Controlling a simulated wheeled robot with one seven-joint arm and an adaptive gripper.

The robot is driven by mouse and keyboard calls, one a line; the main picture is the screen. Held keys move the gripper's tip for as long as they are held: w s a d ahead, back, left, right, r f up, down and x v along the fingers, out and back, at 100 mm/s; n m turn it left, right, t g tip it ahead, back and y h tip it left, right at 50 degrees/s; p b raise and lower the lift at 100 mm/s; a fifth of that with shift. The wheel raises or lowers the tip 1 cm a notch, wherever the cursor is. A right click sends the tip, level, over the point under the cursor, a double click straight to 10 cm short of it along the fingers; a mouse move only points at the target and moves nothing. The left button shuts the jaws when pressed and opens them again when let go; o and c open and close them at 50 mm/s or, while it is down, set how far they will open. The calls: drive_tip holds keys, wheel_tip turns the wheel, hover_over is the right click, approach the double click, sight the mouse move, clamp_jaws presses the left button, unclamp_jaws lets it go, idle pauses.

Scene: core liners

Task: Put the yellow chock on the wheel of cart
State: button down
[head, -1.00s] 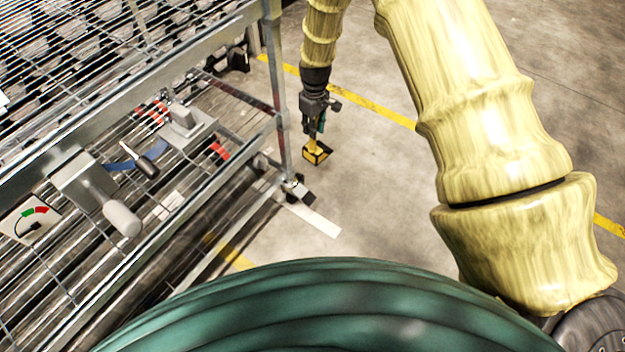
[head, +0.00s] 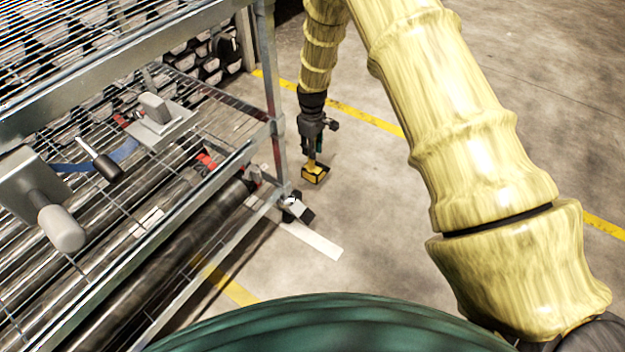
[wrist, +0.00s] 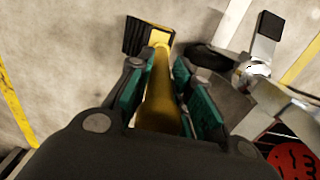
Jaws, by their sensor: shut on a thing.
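The yellow chock (head: 315,175), with black edges, hangs below my gripper (head: 313,152) in the head view. My gripper is shut on its yellow handle, which shows between the green finger pads in the wrist view (wrist: 157,95). The black ribbed end of the chock (wrist: 143,35) points away from the gripper. The cart (head: 270,110) is a metal wire rack on the left. Its near corner wheel (head: 294,208) is on the floor, below and slightly left of the chock, and apart from it. A wheel also shows right of the chock in the wrist view (wrist: 212,57).
The cart's post and lower shelf edge stand just left of my gripper. The shelf carries metal tubes and clamp-like devices (head: 155,120). A white strip (head: 312,240) lies by the wheel. The floor to the right is clear, with a yellow line (head: 365,115).

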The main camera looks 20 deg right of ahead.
sight(312, 165)
wheel_tip(312, 165, down, 9)
drive_tip(key=b, duration=0.4)
drive_tip(key=shift+r, duration=0.1)
drive_tip(key=c, duration=1.3)
unclamp_jaws()
wheel_tip(312, 165, up, 12)
drive_tip(key=p, duration=0.6)
